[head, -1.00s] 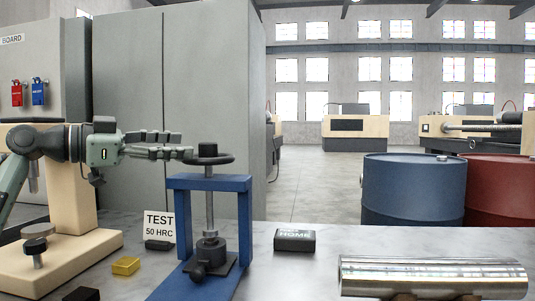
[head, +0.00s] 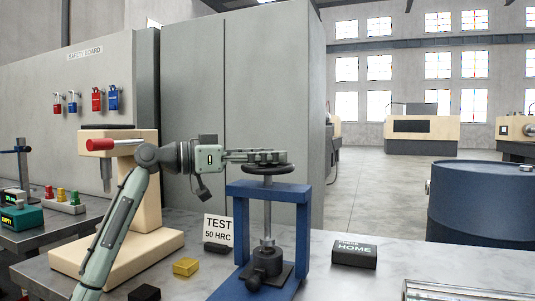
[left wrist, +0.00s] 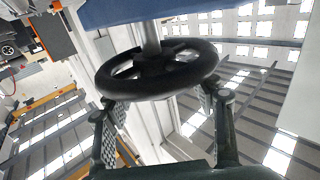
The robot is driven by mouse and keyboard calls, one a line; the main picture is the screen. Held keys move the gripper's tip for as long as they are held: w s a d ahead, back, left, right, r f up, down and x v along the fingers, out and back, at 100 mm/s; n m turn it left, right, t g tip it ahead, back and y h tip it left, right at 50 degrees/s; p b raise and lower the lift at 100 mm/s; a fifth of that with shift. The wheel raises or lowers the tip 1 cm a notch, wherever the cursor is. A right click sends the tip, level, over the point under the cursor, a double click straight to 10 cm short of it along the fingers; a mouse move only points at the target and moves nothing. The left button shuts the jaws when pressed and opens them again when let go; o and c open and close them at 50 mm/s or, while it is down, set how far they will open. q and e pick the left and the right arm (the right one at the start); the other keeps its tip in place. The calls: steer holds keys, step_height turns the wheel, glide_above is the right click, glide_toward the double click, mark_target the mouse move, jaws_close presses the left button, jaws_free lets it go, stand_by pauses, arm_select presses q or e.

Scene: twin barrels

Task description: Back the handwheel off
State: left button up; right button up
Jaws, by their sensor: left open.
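The black handwheel (head: 282,172) sits on top of a vertical screw in a blue press frame (head: 239,222). A dark fixture (head: 266,262) is at the foot of the screw. My left gripper (head: 272,157) reaches in from the left at the wheel's height, its fingers overlapping the wheel's top in the head view. In the left wrist view, the open fingers (left wrist: 165,105) stand apart at the two sides of the handwheel (left wrist: 155,90), near its rim. Whether they touch the rim cannot be told. My right gripper is in neither view.
A "TEST 50 HRC" sign (head: 219,230), a yellow block (head: 186,267) and a black "HOME" block (head: 354,254) stand near the press. A beige stand (head: 160,240) is at left. A shiny cylinder (head: 450,292) lies front right; blue barrel (head: 480,205) beyond.

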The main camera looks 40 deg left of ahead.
arm_select(q)
steer(key=shift+c, duration=0.6)
steer(key=c, duration=1.1)
steer(key=shift+o, duration=0.2)
steer(key=shift+n+y, duration=0.3)
steer(key=shift+y, duration=0.1)
steer(key=shift+t+y, duration=0.3)
steer(key=shift+t, duration=0.1)
steer(key=n+t+y, duration=0.1)
steer(key=n+y, duration=0.1)
steer(key=shift+d+y, duration=0.1)
steer(key=shift+y, duration=0.3)
steer(key=n+y+p, duration=0.1)
steer(key=n+y, duration=0.1)
steer(key=n+t+y+p, duration=0.1)
steer(key=y, duration=0.2)
steer(key=shift+n+t, duration=0.3)
steer(key=shift+n, duration=0.1)
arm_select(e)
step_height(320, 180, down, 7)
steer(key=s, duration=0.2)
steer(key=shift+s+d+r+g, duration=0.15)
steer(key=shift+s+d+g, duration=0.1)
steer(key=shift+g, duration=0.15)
